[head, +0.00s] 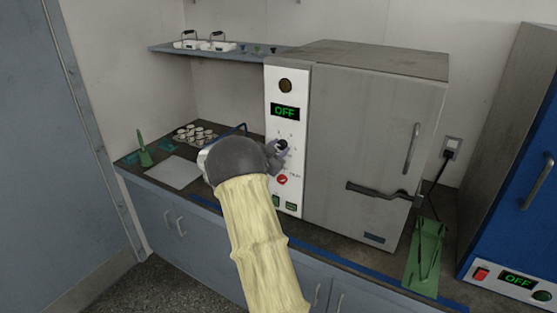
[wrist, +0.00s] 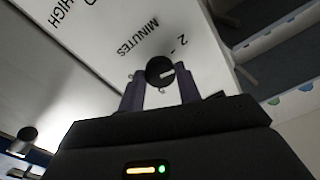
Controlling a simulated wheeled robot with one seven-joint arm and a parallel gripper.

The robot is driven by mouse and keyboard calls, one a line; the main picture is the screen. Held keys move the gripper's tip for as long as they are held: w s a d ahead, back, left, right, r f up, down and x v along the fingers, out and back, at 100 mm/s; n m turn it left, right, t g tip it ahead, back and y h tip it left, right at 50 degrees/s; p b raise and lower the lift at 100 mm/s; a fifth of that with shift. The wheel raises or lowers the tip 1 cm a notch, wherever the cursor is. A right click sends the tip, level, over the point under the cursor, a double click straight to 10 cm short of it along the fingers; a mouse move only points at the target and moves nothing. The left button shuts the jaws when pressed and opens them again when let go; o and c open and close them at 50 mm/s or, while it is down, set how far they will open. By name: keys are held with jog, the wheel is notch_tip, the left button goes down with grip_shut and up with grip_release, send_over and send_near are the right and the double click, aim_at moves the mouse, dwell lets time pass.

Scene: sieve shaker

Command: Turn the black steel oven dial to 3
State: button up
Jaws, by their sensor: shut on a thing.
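The steel oven (head: 375,130) stands on the counter with a white control panel (head: 288,90) at its left side. The panel's green display reads OFF (head: 285,112). The black dial (head: 282,145) sits below the display, partly hidden by my gripper (head: 274,153). In the wrist view the dial (wrist: 160,71) is round and black with a white pointer mark, between the two fingers of my gripper (wrist: 160,90). The fingers are shut on it. The panel shows the words MINUTES and HIGH and a number 2 near the dial; the other numbers are not readable.
A red switch (head: 282,180) and green buttons sit lower on the panel. The oven door has a handle (head: 411,148) and a dark latch bar (head: 377,192). Small white cups (head: 195,133) stand left.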

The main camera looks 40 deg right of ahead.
jog(key=m+b, duration=0.2)
jog(key=b, duration=0.1)
jog(key=m+b, duration=0.2)
jog(key=b, duration=0.1)
jog(key=shift+f+m+b, duration=0.3)
jog(key=shift+f, duration=0.1)
jog(key=m+b, duration=0.3)
jog(key=b, duration=0.1)
jog(key=shift+r, duration=0.1)
jog(key=shift+r+m+b, duration=0.2)
jog(key=shift+m+b, duration=0.4)
jog(key=shift+m, duration=0.1)
jog(key=o, duration=1)
jog(key=b+v, duration=0.2)
jog(key=v, duration=1.5)
jog(key=shift+a, duration=0.25)
